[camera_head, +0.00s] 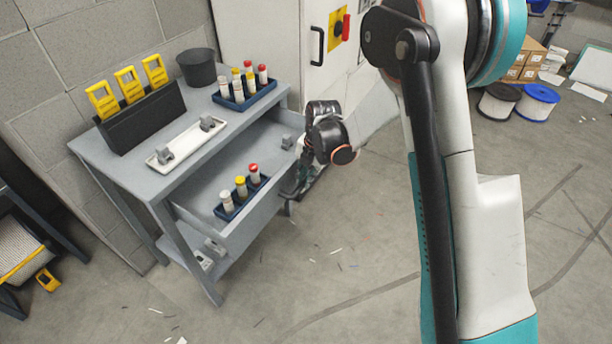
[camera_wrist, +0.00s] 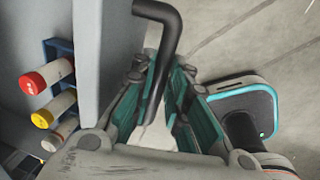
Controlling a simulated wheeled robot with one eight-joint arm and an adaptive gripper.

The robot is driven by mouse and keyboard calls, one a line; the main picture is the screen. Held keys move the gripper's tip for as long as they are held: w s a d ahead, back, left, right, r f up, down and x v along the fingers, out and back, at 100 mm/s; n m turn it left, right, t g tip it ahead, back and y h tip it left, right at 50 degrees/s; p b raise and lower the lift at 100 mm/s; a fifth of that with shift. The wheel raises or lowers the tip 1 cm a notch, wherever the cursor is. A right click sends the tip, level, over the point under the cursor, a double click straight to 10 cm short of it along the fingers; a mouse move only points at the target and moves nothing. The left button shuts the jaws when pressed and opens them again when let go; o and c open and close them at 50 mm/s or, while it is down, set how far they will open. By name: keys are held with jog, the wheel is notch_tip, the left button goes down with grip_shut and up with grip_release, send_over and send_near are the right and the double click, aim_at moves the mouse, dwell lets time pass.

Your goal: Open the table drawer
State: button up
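The grey table (camera_head: 130,170) stands against the wall in the head view, with its drawer (camera_head: 262,208) pulled out. A blue rack with red- and yellow-capped bottles (camera_head: 240,187) sits inside. My gripper (camera_head: 297,183) is low at the right end of the drawer front, partly hidden behind my wrist. In the wrist view, the dark bent drawer handle (camera_wrist: 168,42) runs between the teal-padded fingers of my gripper (camera_wrist: 160,100), with pads close on both sides; it looks shut on the handle. The drawer's front panel (camera_wrist: 88,70) is left of the fingers.
The tabletop holds a white tray (camera_head: 160,161), a black holder with yellow tags (camera_head: 140,120), a dark bucket (camera_head: 197,68) and a blue bottle rack (camera_head: 262,96). A white cabinet with a black handle (camera_head: 317,46) stands behind. The floor in front is open, with small scraps.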

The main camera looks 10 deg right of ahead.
jog(key=o, duration=0.4)
jog(key=shift+o, duration=0.2)
notch_tip(320, 180, up, 12)
jog(key=s+d, duration=0.1)
jog(key=shift+s+d, duration=0.15)
jog(key=shift+d, duration=0.25)
jog(key=shift+f, duration=0.1)
